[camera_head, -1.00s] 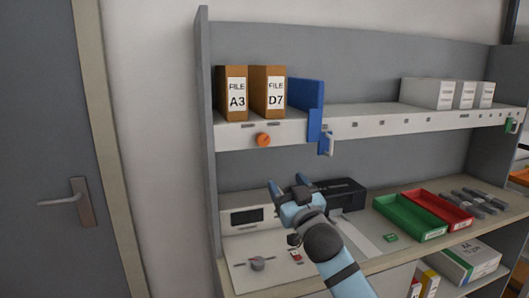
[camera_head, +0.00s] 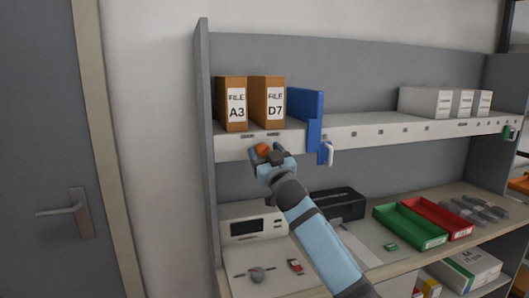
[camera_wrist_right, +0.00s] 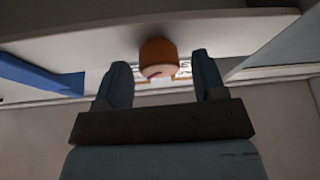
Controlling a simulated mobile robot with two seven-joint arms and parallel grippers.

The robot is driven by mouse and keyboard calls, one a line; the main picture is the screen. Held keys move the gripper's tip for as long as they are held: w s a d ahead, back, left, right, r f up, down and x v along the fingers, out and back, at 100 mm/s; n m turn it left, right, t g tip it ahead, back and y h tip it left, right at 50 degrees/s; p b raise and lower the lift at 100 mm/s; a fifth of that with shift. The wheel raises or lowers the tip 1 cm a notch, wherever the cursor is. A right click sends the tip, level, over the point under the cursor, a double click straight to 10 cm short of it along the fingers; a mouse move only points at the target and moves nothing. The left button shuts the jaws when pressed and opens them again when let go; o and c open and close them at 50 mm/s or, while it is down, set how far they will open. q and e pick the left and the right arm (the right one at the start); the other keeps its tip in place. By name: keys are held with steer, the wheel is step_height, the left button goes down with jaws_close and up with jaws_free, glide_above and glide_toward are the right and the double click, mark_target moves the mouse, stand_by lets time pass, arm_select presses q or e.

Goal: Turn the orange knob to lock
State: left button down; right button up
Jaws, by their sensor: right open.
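The orange knob (camera_head: 263,149) sits on the front edge of the upper shelf, below the file boxes. In the right wrist view the knob (camera_wrist_right: 158,57) lies ahead, between and just beyond the two fingertips. My right gripper (camera_head: 266,154) is open in front of the knob; in the right wrist view its fingers (camera_wrist_right: 162,75) stand apart on either side, with gaps to the knob. In the head view the gripper hides the lower part of the knob. My left gripper is not in view.
File boxes A3 (camera_head: 232,105) and D7 (camera_head: 267,104) stand above the knob. Below are a grey-white device (camera_head: 254,226), a black box (camera_head: 337,204), a green tray (camera_head: 408,226) and a red tray (camera_head: 442,217).

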steer(key=shift+w+a+r, duration=0.15)
steer(key=shift+w, duration=0.1)
